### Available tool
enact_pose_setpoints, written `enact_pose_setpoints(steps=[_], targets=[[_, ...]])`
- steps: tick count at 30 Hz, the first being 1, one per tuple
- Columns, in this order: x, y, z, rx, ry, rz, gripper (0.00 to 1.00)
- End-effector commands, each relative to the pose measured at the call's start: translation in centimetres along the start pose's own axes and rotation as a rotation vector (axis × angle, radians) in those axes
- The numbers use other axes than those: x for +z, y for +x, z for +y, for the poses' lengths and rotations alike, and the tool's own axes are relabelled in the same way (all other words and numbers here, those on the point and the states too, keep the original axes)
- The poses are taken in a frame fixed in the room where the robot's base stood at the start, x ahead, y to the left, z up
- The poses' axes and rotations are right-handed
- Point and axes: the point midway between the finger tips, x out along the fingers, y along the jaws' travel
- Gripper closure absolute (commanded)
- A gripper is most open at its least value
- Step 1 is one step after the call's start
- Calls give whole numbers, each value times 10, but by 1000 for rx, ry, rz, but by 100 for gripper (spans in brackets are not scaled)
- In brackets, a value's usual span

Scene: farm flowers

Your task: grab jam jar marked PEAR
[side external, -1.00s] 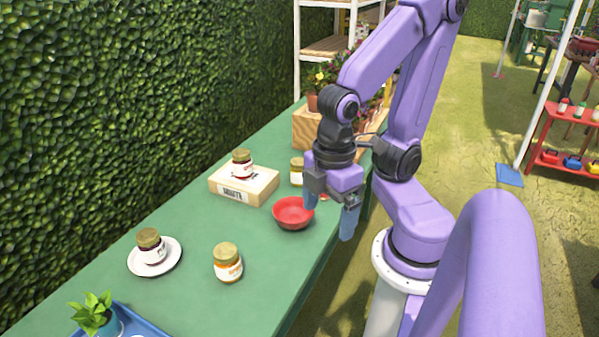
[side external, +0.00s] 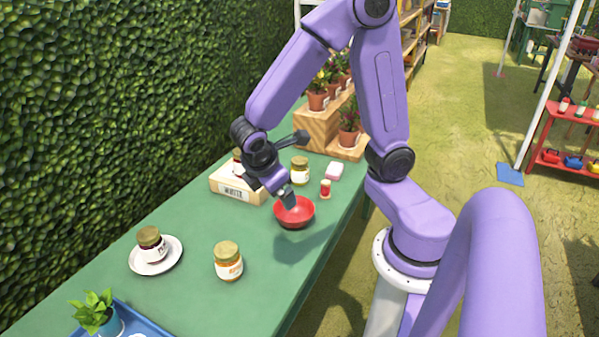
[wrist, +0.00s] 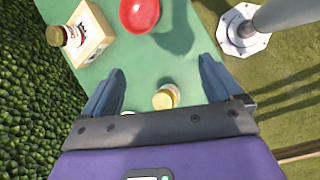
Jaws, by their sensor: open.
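Several gold-lidded jars stand on the table, and I cannot read PEAR on any. An orange jar (side external: 228,262) stands upright at the front; it appears between the fingers but beyond them in the wrist view (wrist: 166,97). A dark jar (side external: 151,245) stands on a white saucer (side external: 172,264). A pale yellow jar (side external: 300,171) stands behind the red bowl. A red jar (wrist: 60,35) stands on the wooden box, partly hidden by my arm in the side view. My gripper (side external: 287,196) is open and empty, above the table between box and bowl.
The red bowl (side external: 294,213) and the wooden box (side external: 236,189) marked WHITE are close to my gripper. A small red-and-white container (side external: 325,189), a pink-white block (side external: 335,171) and potted flowers lie behind. A blue tray (side external: 133,318) with a plant is at front left.

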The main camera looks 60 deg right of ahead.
Motion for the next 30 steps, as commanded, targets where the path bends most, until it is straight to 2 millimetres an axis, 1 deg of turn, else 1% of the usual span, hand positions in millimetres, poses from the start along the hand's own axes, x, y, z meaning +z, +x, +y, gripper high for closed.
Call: enact_pose_setpoints(steps=[1,6,9,11,14,15,19,21,24,27,30], targets=[[-1,13,16,17,-11,-63,7],[2,54,68,74,-72,-250,7],[7,82,96,96,-120,-356,7],[11,100,111,104,-150,-416,7],[19,131,133,113,-209,-510,7],[23,144,140,114,-235,-545,7],[36,187,159,113,-323,-646,7],[42,208,165,111,-367,-688,7],[50,233,170,107,-419,-728,7],[55,248,172,105,-454,-753,7],[58,257,173,105,-470,-763,7]])
